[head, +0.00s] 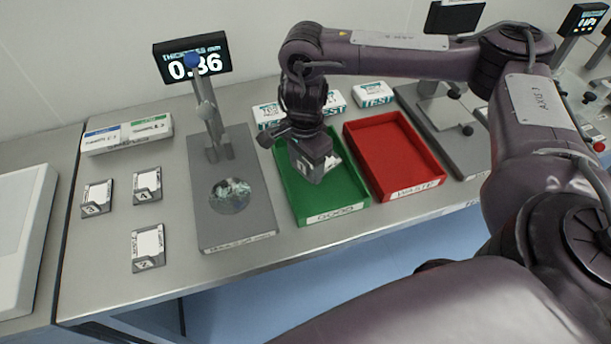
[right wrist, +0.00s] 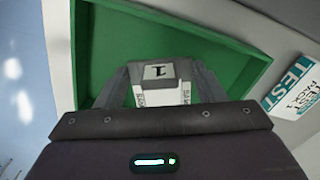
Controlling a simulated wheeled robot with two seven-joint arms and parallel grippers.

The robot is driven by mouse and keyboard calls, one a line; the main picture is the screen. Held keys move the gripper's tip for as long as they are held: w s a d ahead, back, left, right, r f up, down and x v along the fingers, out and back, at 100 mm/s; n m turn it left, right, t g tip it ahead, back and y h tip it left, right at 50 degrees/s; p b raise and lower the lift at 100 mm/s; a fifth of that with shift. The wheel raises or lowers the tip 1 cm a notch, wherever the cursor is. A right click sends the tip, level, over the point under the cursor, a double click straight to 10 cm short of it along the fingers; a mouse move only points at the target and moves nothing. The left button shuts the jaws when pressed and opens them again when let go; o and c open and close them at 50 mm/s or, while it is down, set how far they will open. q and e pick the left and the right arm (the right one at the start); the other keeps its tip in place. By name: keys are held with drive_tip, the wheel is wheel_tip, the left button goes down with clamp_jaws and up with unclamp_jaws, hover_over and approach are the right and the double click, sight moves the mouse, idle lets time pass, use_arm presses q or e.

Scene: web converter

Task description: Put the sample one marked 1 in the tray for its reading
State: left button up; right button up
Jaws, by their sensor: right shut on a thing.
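My right gripper (head: 315,166) is shut on the sample marked 1 and holds it over the green tray labelled GOOD (head: 337,212). In the right wrist view the sample (right wrist: 158,72) shows its "1" between the two fingers, with green tray floor behind it. I cannot tell whether it touches the floor. The red tray labelled WASTE (head: 411,186) stands to the right of the green one. The thickness gauge (head: 234,234) has an empty round plate; its display (head: 191,58) reads 0.86 or 0.36, the middle digit partly covered. My left gripper is not in view.
Three other samples stand at the left: one (head: 97,199) marked 3, one (head: 148,186) behind, one (head: 148,249) in front. A box with tolerance labels (head: 127,136) and white TEST packs (head: 375,95) stand at the back. Another instrument (head: 444,120) is right of the trays.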

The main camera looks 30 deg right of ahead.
sight(305, 175)
wheel_tip(305, 175, down, 4)
drive_tip(key=shift+r+b, duration=0.1)
drive_tip(key=shift+b, duration=0.45)
drive_tip(key=shift+f, duration=0.2)
drive_tip(key=shift+f, duration=0.1)
drive_tip(key=o, duration=1)
